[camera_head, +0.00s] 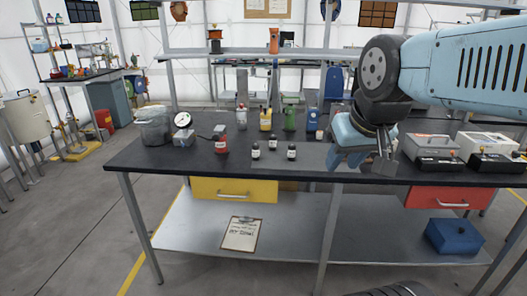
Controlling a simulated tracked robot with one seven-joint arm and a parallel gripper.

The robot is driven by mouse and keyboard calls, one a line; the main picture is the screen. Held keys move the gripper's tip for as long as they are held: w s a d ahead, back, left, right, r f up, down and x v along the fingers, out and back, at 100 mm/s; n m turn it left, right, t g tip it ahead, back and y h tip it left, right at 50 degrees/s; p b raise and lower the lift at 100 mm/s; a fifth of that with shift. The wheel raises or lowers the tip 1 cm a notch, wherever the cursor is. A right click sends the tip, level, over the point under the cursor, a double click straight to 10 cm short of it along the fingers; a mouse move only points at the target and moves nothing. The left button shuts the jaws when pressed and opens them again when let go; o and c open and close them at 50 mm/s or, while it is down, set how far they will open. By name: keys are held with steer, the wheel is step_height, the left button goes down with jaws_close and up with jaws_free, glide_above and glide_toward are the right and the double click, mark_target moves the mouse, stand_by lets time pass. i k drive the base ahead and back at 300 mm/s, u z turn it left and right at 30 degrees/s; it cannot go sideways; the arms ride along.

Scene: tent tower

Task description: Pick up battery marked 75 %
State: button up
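My blue arm crosses the upper right and hides part of the bench behind.
Several small bottles (256,151) and a red container (221,140) stand mid-bench, with a grey bin (155,126) at the left. A yellow drawer (234,190) and a red drawer (436,196) hang below. A clipboard (241,234) and blue box (453,236) occupy the lower shelf.

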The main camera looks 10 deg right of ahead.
mark_target(291, 147)
steer(key=u, duration=0.1)
steer(key=i, duration=1)
steer(key=z, duration=0.1)
